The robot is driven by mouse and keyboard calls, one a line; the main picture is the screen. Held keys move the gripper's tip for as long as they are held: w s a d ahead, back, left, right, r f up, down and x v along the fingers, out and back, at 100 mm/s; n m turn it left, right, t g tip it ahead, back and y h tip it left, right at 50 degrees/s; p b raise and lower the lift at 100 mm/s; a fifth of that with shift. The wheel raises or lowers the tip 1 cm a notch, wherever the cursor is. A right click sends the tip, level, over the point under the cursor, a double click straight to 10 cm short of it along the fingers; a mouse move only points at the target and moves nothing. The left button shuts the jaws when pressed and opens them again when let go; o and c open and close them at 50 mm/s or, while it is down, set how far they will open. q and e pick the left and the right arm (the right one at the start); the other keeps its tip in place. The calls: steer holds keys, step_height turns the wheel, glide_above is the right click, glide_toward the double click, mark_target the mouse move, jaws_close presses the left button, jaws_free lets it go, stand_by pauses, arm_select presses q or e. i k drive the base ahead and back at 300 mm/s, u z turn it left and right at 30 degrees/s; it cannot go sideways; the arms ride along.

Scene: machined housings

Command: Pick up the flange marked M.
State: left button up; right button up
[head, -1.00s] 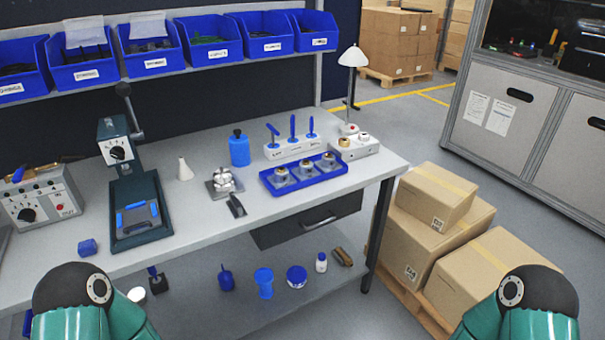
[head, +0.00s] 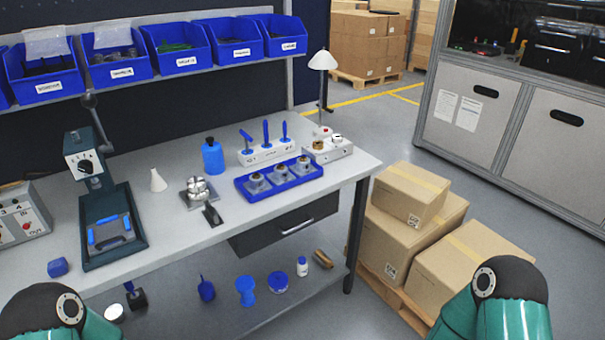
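A blue tray (head: 285,191) stands on the workbench near its right end. It holds three metal flange-like parts in a row: a left one (head: 257,185), a middle one (head: 280,175) and a right one (head: 303,167). Any letters on them are too small to read, so I cannot tell which is marked M. Another metal piece (head: 199,190) sits in a fixture on the bench left of the tray. Only upper parts of my two arms show at the bottom corners; neither gripper is in view.
Behind the tray are a white rack (head: 268,154) with blue-handled tools and a pale control box (head: 328,150). A blue bottle (head: 213,157) and white cone (head: 158,181) stand left. A press (head: 107,220) is further left. Cartons (head: 410,220) stand right of the bench.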

mark_target(281, 173)
steer(key=k, duration=1)
steer(key=z, duration=0.15)
steer(key=i, duration=0.15)
steer(key=z, duration=1.35)
steer(key=i, duration=2.65)
steer(key=u, duration=0.75)
